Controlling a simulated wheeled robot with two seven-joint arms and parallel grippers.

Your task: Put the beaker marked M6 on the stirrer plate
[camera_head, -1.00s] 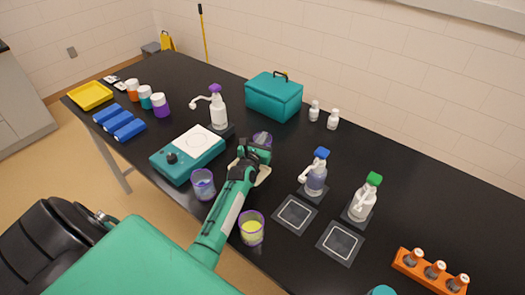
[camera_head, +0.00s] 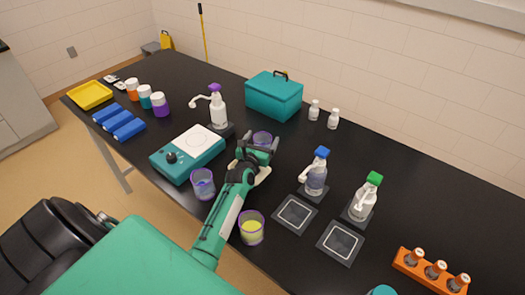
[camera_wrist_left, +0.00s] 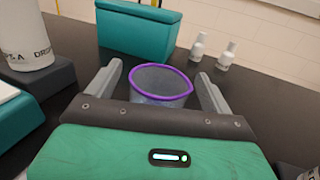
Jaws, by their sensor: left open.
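Three purple-rimmed clear beakers stand on the black bench: one at my left gripper (camera_head: 262,138), one with bluish contents (camera_head: 202,184) at the stirrer's front corner, and one with yellow contents (camera_head: 251,229) nearer me. No M6 marking is legible. The teal stirrer (camera_head: 171,168) has a bare white plate (camera_head: 200,141) and a black knob. My left gripper (camera_head: 258,147) is open, low behind the stirrer's right side. In the left wrist view its fingers (camera_wrist_left: 160,74) lie either side of the first beaker (camera_wrist_left: 162,88), whose lower part is hidden. My right gripper is not in view.
A spray bottle (camera_head: 218,110) stands behind the stirrer, and a teal box (camera_head: 274,96) farther back. Blue-capped (camera_head: 316,174) and green-capped (camera_head: 364,200) bottles stand right of the gripper, near two outlined dark pads (camera_head: 295,214).

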